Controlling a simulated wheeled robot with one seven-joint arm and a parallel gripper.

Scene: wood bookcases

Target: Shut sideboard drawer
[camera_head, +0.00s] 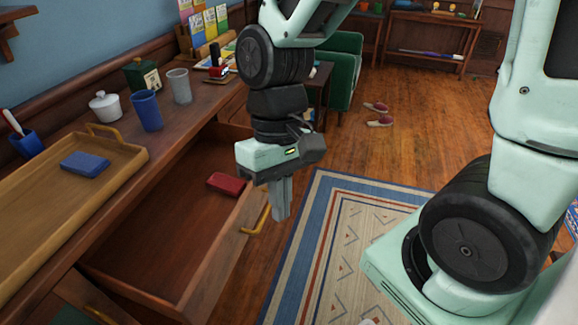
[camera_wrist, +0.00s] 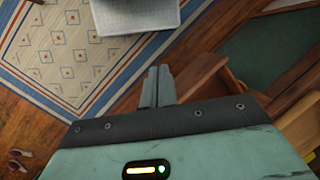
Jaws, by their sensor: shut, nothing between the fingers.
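The sideboard (camera_head: 110,140) runs along the wall on the left, and its wooden drawer (camera_head: 150,255) is pulled well out. A dark red box-like item (camera_head: 226,184) lies inside the drawer. The drawer's front carries a brass-coloured handle (camera_head: 257,222). My gripper (camera_head: 281,216) is shut and empty, pointing down just outside the drawer front, close to the handle; I cannot tell whether it touches. In the wrist view, the shut fingers (camera_wrist: 158,72) show at the centre, with the drawer's wood (camera_wrist: 203,75) to their right.
On the sideboard top are a wooden tray (camera_head: 125,158) with a blue item, blue and grey cups (camera_head: 146,110), and a white lidded pot (camera_head: 105,106). A patterned rug (camera_head: 340,225) covers the floor right of the drawer. A green armchair (camera_head: 345,70) stands behind.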

